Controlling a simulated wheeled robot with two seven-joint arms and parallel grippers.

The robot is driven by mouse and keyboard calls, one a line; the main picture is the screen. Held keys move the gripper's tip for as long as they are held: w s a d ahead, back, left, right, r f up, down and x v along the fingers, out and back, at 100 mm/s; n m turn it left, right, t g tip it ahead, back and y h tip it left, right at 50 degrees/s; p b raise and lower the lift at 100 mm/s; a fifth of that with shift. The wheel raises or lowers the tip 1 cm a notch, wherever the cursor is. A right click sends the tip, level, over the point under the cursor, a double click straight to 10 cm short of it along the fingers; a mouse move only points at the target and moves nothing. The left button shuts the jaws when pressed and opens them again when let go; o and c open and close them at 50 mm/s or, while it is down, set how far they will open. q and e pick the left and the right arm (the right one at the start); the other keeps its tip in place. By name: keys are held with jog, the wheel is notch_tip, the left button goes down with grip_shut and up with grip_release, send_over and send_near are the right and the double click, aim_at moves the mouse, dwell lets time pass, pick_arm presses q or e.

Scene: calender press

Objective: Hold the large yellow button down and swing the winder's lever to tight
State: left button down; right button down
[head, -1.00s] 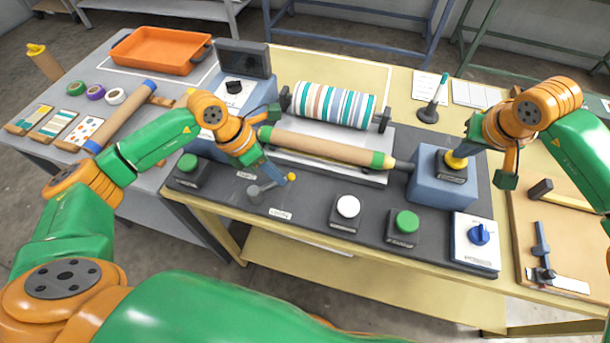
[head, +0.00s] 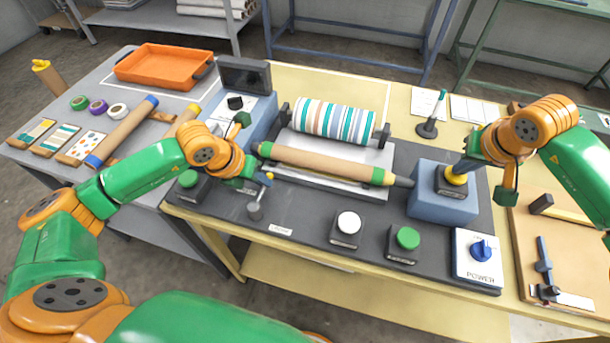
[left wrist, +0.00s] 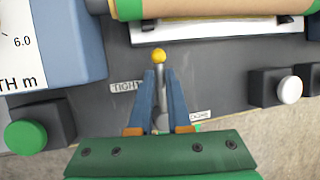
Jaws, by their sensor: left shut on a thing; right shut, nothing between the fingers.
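The winder's lever (head: 263,192) is a short grey arm with a yellow knob, on a round post at the mat's front left. My left gripper (head: 260,183) is shut on it. In the left wrist view the lever (left wrist: 160,82) stands between the blue fingers, the TIGHT label (left wrist: 125,87) left of it and the LOOSE label (left wrist: 200,115) to the right. The large yellow button (head: 456,178) sits on a blue box (head: 442,206). My right gripper (head: 464,166) is shut and empty, its tips at the button's top; I cannot tell how far the button is pressed.
A kraft roll (head: 325,163) and a striped roll (head: 335,120) lie behind the lever. White (head: 348,222) and green (head: 408,237) buttons and a blue power knob (head: 481,250) line the front. Another green button (head: 188,179) stands left of my left gripper.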

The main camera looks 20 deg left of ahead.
pick_arm(q)
jog(key=shift+s+a+f+n, duration=0.1)
jog(key=shift+a+f+n, duration=0.1)
jog(key=shift+n, duration=0.1)
pick_arm(e)
jog(key=shift+s+d+f, duration=0.1)
jog(key=shift+f, duration=0.15)
pick_arm(q)
jog(key=c, duration=0.9)
grip_release()
jog(key=shift+o, duration=0.2)
jog(key=shift+r, duration=0.1)
jog(key=shift+s+r, duration=0.1)
jog(key=shift+r, duration=0.3)
jog(key=v, duration=1.1)
jog(key=shift+s, duration=0.3)
jog(key=shift+r, duration=0.1)
